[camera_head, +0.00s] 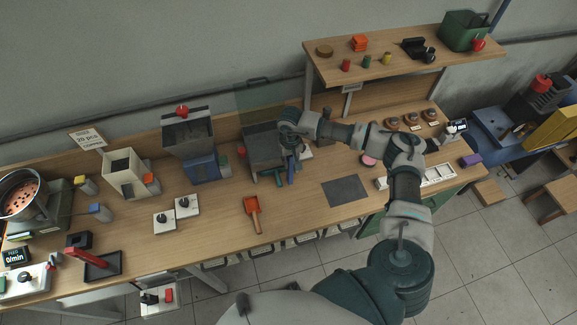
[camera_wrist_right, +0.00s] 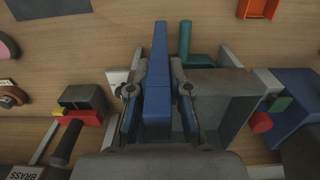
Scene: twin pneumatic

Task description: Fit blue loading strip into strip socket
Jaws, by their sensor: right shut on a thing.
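My right gripper (camera_head: 291,152) is at the right side of a grey boxy machine (camera_head: 262,141) on the bench. It is shut on the blue loading strip (camera_head: 291,171), whose lower end shows below the fingers. In the right wrist view the strip (camera_wrist_right: 158,65) runs long and straight between the two fingers (camera_wrist_right: 157,92). There the grey machine (camera_wrist_right: 222,95) is close beside the fingers, with a teal bar (camera_wrist_right: 187,42) next to the strip. I cannot pick out the strip socket; the gripper and machine hide that area. My left gripper is not in view.
An orange scoop (camera_head: 253,213) and a dark mat (camera_head: 345,190) lie on the bench in front. A blue-based machine (camera_head: 200,168) stands to the left. A raised shelf (camera_head: 395,65) is behind my right arm. Bare bench lies between scoop and mat.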

